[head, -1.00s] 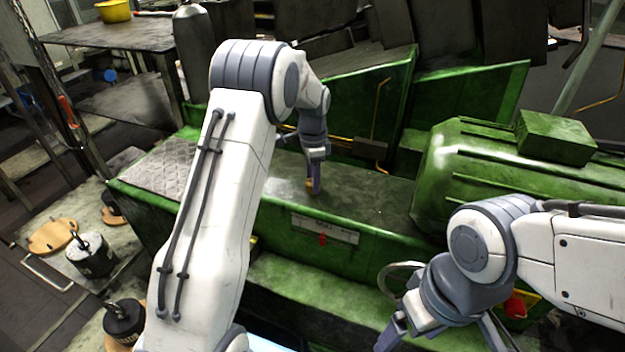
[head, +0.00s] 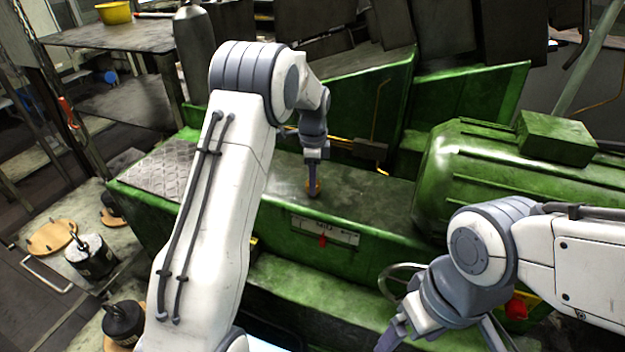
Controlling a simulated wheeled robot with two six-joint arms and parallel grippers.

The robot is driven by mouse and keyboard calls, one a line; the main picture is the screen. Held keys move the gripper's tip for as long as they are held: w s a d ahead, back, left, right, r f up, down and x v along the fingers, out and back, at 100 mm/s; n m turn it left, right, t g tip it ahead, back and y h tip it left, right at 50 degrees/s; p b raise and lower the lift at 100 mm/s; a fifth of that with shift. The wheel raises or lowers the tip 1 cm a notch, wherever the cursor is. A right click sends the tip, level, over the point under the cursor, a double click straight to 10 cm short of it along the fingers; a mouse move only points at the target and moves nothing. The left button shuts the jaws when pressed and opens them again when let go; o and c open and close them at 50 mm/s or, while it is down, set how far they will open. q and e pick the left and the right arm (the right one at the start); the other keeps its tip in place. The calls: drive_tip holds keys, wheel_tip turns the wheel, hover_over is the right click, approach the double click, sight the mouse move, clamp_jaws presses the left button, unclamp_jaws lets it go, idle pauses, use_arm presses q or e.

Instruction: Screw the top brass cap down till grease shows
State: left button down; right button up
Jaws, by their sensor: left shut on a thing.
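The brass cap (head: 313,188) is a small golden piece on the flat top of the green machine (head: 350,210), partly hidden by my fingers. My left gripper (head: 313,184) points straight down from above and is shut on the cap. Whether any grease shows around the cap cannot be told at this size. My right gripper (head: 440,343) is low at the front right, its fingers spread apart with nothing seen between them; its tips run close to the bottom edge of the view.
A green ribbed motor housing (head: 490,180) stands right of the cap. A label plate with a red pointer (head: 323,240) is on the machine's front face. A handwheel (head: 390,278) is beside my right gripper.

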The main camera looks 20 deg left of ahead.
use_arm(q)
drive_tip(key=shift+w+r, duration=0.1)
drive_tip(key=shift+r, duration=0.05)
drive_tip(key=shift+c, duration=1.5)
unclamp_jaws()
wheel_tip(320, 180, up, 10)
drive_tip(key=b, duration=0.3)
drive_tip(key=shift+r, duration=0.2)
